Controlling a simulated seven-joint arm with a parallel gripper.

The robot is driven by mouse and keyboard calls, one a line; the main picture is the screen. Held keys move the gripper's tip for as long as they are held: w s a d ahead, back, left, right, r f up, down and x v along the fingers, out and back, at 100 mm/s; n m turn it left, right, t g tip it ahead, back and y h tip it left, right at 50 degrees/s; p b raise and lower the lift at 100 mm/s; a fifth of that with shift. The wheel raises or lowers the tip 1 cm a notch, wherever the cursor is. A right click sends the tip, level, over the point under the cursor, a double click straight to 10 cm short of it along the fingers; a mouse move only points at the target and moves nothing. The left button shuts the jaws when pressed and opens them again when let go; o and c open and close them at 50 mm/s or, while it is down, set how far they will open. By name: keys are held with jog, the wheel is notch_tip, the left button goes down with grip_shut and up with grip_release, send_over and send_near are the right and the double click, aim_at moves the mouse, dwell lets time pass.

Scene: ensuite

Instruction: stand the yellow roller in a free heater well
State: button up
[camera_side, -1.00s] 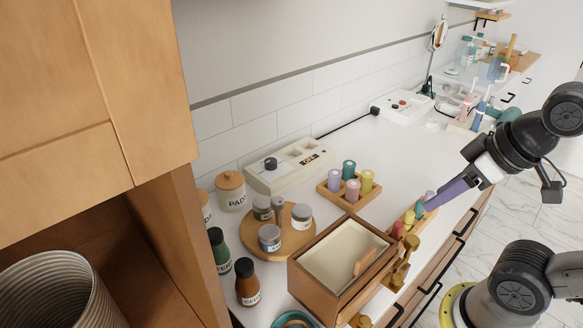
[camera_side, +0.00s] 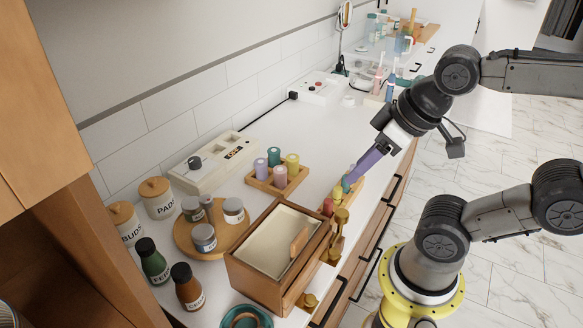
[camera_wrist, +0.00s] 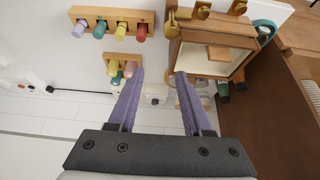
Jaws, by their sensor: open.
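One yellow roller (camera_side: 337,195) stands in the narrow wooden rack at the counter's front edge, between a red roller and a teal one; it also shows in the wrist view (camera_wrist: 121,29). Another yellow roller (camera_side: 292,162) stands in a square wooden tray with purple, teal and pink ones. The cream unit (camera_side: 212,178) with a knob, small display and recessed openings, apparently the heater, lies against the wall; I cannot tell its wells clearly. My gripper (camera_side: 347,181) is open with purple fingers, above the narrow rack's far end; its fingers (camera_wrist: 157,73) show nothing between them.
A wooden box (camera_side: 233,266) with an open cream interior stands beside the narrow rack. A round wooden board (camera_side: 191,238) with jars, lidded canisters (camera_side: 158,197) and dark bottles (camera_side: 187,288) are at the left.

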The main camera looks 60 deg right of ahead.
jog(key=shift+o, duration=1)
